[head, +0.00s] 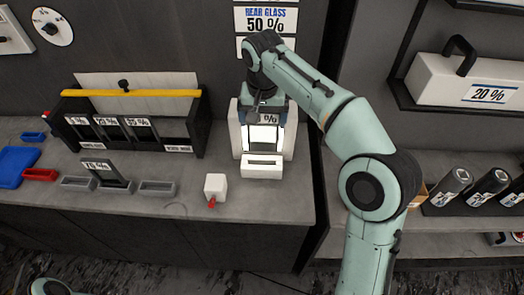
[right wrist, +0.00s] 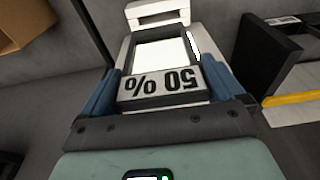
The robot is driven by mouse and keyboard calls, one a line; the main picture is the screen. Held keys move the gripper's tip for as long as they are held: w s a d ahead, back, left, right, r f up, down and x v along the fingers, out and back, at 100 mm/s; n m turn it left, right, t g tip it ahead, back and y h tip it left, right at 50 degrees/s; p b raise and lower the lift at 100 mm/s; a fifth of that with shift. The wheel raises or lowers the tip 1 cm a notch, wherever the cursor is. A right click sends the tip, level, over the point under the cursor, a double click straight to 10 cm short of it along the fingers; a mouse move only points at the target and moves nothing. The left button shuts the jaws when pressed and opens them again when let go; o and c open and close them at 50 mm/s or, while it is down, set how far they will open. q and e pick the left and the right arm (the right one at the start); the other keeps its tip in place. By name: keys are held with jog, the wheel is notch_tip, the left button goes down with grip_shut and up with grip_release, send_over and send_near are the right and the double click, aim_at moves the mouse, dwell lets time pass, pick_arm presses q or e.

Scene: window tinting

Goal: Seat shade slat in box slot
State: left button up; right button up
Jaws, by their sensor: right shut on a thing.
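My right gripper (head: 266,110) is at the white box (head: 287,150) with the bright window. It is shut on the shade slat, whose "50 %" label (right wrist: 160,90) reads upside down in the right wrist view. The gripper's blue fingers (right wrist: 160,78) hold the slat from both sides. In the head view only part of the slat's label (head: 270,119) shows, just above the bright window. The slat's lower edge and the slot are hard to make out, so I cannot tell whether it is in the slot. My left gripper is out of view.
A black rack (head: 133,128) with labelled bays and a yellow bar stands left. A dark slat (head: 115,170) stands among grey trays (head: 157,188) before it. A white block with a red tip (head: 215,187) sits near the counter's front edge. Dark rolls (head: 448,188) lie on the right shelf.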

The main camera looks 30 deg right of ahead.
aim_at(262, 144)
jog(key=f, duration=0.4)
jog(key=f+b, duration=0.1)
jog(key=shift+w+f, duration=0.25)
jog(key=shift+f, duration=0.15)
notch_tip(262, 144, down, 5)
jog(key=shift+r+b, duration=0.1)
jog(key=shift+b, duration=0.45)
jog(key=o, duration=1)
jog(key=shift+c, duration=0.2)
jog(key=r, duration=0.4)
jog(key=s+r+p, duration=0.1)
jog(key=r, duration=0.3)
jog(key=a+r+p, duration=0.1)
jog(key=r, duration=0.3)
jog(key=shift+s, duration=0.25)
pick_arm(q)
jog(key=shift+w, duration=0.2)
pick_arm(e)
jog(key=shift+f, duration=0.1)
